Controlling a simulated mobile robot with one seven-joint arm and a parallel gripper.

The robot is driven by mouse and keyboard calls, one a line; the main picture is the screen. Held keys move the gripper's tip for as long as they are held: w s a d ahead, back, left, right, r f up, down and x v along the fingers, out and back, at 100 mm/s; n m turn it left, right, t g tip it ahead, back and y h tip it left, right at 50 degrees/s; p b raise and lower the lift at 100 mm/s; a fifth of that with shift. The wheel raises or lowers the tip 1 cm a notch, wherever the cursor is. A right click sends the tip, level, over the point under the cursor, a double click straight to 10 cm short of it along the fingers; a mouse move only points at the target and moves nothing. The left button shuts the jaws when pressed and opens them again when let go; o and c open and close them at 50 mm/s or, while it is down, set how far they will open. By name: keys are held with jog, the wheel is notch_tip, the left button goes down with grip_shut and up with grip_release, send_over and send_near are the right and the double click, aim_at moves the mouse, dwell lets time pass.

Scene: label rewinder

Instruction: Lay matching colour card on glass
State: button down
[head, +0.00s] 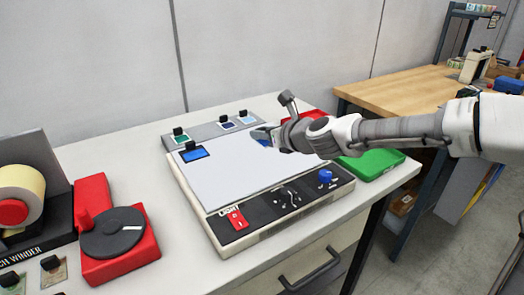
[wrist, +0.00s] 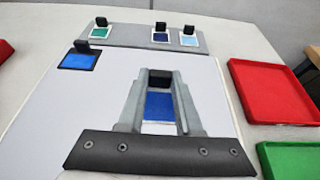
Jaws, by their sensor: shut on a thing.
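My gripper (wrist: 160,82) is shut on the black grip of a blue card (wrist: 159,106) and holds it over the white glass (wrist: 105,110); I cannot tell whether the card touches the glass. In the head view my gripper (head: 268,137) is above the upper right part of the glass (head: 240,177). A blue sample card (wrist: 79,61) with a dark border and black grip lies at the glass's far left corner. On the grey rack (wrist: 130,36) behind stand a green card (wrist: 99,33), a dark blue card (wrist: 160,37) and a light blue card (wrist: 188,40).
A red tray (wrist: 270,90) and a green tray (head: 372,163) lie right of the light box. Its front panel (head: 285,205) carries a red switch (head: 237,219) and a blue knob (head: 325,176). A red turntable device (head: 118,235) stands left. Most of the glass is clear.

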aim_at(262, 154)
jog(key=shift+a+f+b, duration=0.15)
jog(key=shift+f+b, duration=0.75)
jog(key=shift+f, duration=1.15)
jog(key=shift+f, duration=0.2)
jog(key=c, duration=0.6)
grip_release()
jog(key=shift+r, duration=0.2)
jog(key=shift+s+d+r, duration=0.3)
jog(key=shift+s+d, duration=0.05)
jog(key=p+v, duration=0.3)
jog(key=v, duration=0.6)
jog(key=shift+d+p, duration=0.1)
jog(key=shift+p, duration=0.25)
jog(key=shift+v, duration=0.9)
